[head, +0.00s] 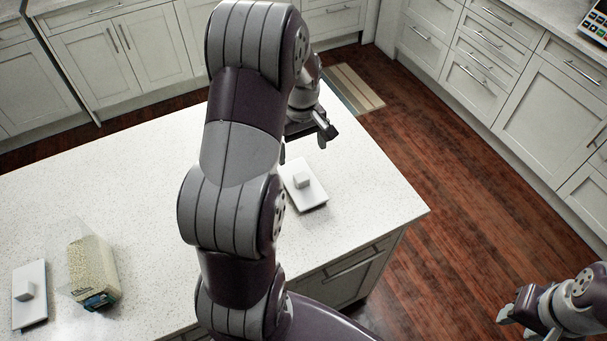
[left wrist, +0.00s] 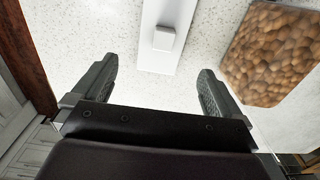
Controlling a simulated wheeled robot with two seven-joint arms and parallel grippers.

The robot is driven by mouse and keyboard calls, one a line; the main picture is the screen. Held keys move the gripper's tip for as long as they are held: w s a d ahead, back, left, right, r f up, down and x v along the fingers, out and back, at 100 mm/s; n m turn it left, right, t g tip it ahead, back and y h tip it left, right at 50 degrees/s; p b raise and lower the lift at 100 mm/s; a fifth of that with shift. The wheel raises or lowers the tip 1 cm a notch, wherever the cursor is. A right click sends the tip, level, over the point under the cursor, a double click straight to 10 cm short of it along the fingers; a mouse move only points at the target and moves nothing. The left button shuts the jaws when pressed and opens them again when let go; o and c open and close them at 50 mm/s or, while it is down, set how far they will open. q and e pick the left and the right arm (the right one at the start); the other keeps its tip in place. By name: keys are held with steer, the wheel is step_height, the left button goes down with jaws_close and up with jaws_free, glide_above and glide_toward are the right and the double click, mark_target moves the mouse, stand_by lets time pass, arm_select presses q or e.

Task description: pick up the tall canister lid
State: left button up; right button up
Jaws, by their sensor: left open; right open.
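A white rectangular lid with a square knob (head: 311,194) lies flat on the counter, just right of my left arm in the head view. A white lid with a knob also shows in the left wrist view (left wrist: 155,58), ahead of the fingers. A second white lid (head: 34,312) lies at the counter's far left. I cannot tell which lid belongs to the tall canister. My left gripper (head: 322,130) is above the counter, apart from the lids; its fingers are open and empty in the left wrist view (left wrist: 158,78). My right gripper (head: 510,312) is open at lower right, over the floor.
A clear canister with pale grains (head: 93,268) is beside the far-left lid. A clear canister with brown nuts (left wrist: 272,55) is right of the lid in the left wrist view; my arm likely hides it in the head view. The white speckled counter (head: 130,190) has free room.

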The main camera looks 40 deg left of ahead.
arm_select(q)
glide_above(301, 176)
steer(key=f, duration=0.4)
steer(key=shift+s+a+f, duration=0.1)
steer(key=shift+s+f, duration=0.15)
steer(key=shift+s, duration=0.15)
steer(key=f, duration=0.1)
steer(key=f+p, duration=0.1)
steer(key=f, duration=0.1)
steer(key=f+p, duration=0.1)
steer(key=f, duration=0.1)
steer(key=shift+w+f, duration=0.2)
steer(key=shift+w, duration=0.2)
steer(key=shift+f, duration=0.2)
steer(key=c, duration=0.9)
arm_select(e)
steer(key=r, duration=0.1)
steer(key=s+r, duration=0.1)
steer(key=shift+r, duration=0.3)
